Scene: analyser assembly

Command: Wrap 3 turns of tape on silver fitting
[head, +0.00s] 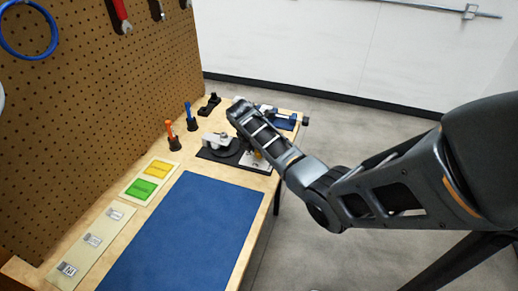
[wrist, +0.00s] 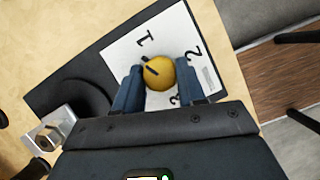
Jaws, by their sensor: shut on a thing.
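My gripper (wrist: 158,74) is shut on a round yellow knob (wrist: 160,73) with a dark pointer line, one finger on each side. The knob sits over a white plate (wrist: 122,50) marked 1, 2 and 3. In the wrist view, a silver metal piece (wrist: 48,130) lies left of and below my gripper, beside a dark round disc (wrist: 82,97). The silver piece also shows in the head view (head: 216,140), left of my arm. I cannot tell whether it is the named fitting or bears tape. In the head view, my arm hides the knob.
A blue mat (head: 205,215) covers the near bench. Green (head: 145,188) and yellow (head: 158,169) pads lie beside it. An orange-handled tool (head: 171,133) and a blue-handled tool (head: 191,115) stand near the pegboard (head: 110,95). A blue ring (head: 27,56) hangs on it.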

